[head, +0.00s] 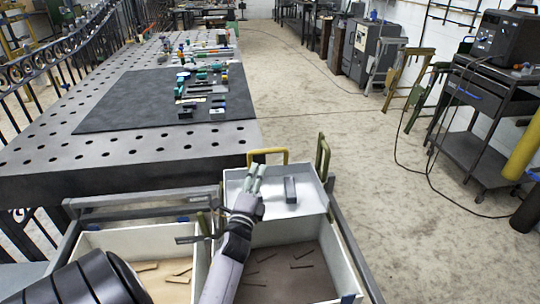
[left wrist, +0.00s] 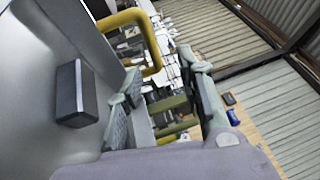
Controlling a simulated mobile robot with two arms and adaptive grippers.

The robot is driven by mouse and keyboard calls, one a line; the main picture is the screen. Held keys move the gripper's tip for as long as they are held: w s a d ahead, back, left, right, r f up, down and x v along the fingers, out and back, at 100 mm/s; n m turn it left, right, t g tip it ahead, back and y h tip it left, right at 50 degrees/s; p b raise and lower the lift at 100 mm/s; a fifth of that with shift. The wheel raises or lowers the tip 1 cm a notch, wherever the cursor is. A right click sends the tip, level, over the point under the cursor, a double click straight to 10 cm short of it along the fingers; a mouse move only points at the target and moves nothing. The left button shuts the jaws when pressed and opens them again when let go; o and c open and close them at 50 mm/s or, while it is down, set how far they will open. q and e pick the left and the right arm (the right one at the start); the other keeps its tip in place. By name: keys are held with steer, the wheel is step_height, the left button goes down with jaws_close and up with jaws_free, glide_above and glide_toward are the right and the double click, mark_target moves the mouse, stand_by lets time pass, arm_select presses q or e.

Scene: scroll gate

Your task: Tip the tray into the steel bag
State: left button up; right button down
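A white tray (head: 305,208) stands at the back of the right-hand bin, with a grey block (head: 290,190) in it. The block (left wrist: 76,94) and yellow handle (left wrist: 157,45) also show in the left wrist view. Two bins hold thin strips: a tan-floored left one (head: 150,236) and a dark-floored right one (head: 345,262). I cannot tell which is the steel bag. My right gripper is out of view.
A perforated steel table (head: 120,152) with a dark mat (head: 120,100) and several small parts stands beyond the bins. A grey frame (head: 358,258) surrounds the bins. Open floor (head: 330,110) lies to the right, with a dark cart (head: 470,150) and cables.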

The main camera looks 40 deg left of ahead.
mark_target(268, 151)
arm_select(q)
steer(key=shift+w+a+f+b, duration=0.25)
steer(key=shift+w+f+b, duration=0.2)
steer(key=shift+f, duration=0.35)
steer(key=shift+w+a+r, duration=0.25)
steer(key=shift+w+a, duration=0.05)
steer(key=shift+w, duration=0.25)
steer(key=p+x, duration=0.1)
steer(key=x, duration=0.9)
steer(key=shift+w+a+r, duration=0.1)
steer(key=shift+w+a, duration=0.1)
steer(key=shift+w, duration=0.1)
jaws_close()
